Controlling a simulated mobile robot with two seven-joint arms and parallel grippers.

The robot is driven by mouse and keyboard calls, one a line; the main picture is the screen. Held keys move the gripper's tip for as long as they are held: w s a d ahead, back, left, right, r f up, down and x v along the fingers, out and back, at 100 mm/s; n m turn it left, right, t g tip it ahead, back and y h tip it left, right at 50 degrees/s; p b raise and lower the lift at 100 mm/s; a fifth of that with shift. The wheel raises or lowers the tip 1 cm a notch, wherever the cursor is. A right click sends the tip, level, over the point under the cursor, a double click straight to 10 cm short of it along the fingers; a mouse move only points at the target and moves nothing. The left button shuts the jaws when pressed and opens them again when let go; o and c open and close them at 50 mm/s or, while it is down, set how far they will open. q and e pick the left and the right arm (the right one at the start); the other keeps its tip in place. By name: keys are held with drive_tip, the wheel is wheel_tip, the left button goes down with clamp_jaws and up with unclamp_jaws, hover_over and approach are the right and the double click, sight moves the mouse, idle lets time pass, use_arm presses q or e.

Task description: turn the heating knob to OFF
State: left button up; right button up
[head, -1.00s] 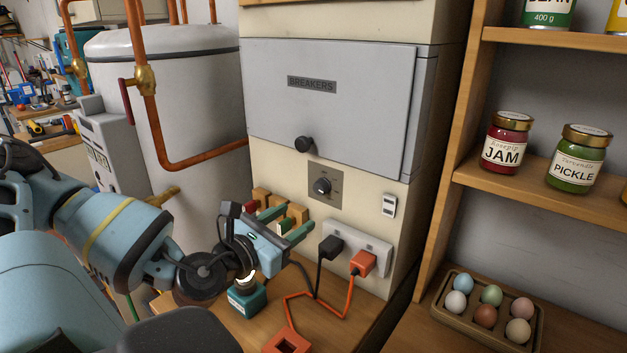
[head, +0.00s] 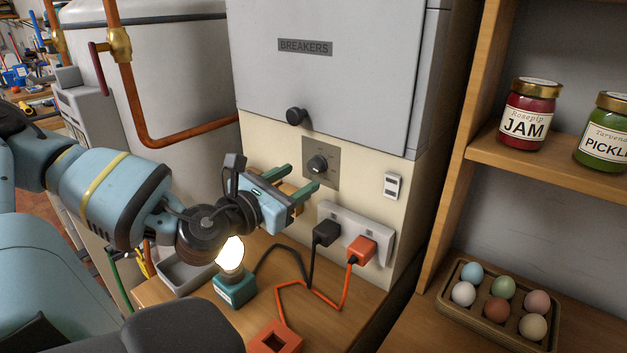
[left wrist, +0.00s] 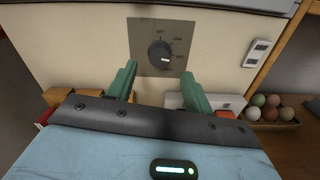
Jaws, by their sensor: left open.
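The heating knob (head: 317,164) is a round black dial on a grey square plate (head: 334,151) on the cream panel, below the breaker door. In the left wrist view the knob (left wrist: 160,54) has a white mark pointing right and slightly down, away from the OFF label above it. Small labels ring its right side; not all are legible. My left gripper (head: 302,176) is open with green fingers, just in front of the knob and apart from it. In the left wrist view the fingers (left wrist: 160,73) spread to either side below the knob. My right gripper is not in view.
A black door knob (head: 296,116) sticks out above the dial. A white switch (head: 392,186) and a socket strip (head: 377,233) with black and orange plugs are to the right. A lit bulb (head: 231,255) stands below my wrist. An egg tray (head: 448,309) is at lower right.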

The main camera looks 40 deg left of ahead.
sight(312, 168)
use_arm(q)
drive_tip(key=w, duration=0.3)
drive_tip(key=shift+a+b, duration=0.25)
drive_tip(key=shift+b, duration=0.1)
drive_tip(key=shift+w+r, duration=0.15)
drive_tip(key=shift+w, duration=0.4)
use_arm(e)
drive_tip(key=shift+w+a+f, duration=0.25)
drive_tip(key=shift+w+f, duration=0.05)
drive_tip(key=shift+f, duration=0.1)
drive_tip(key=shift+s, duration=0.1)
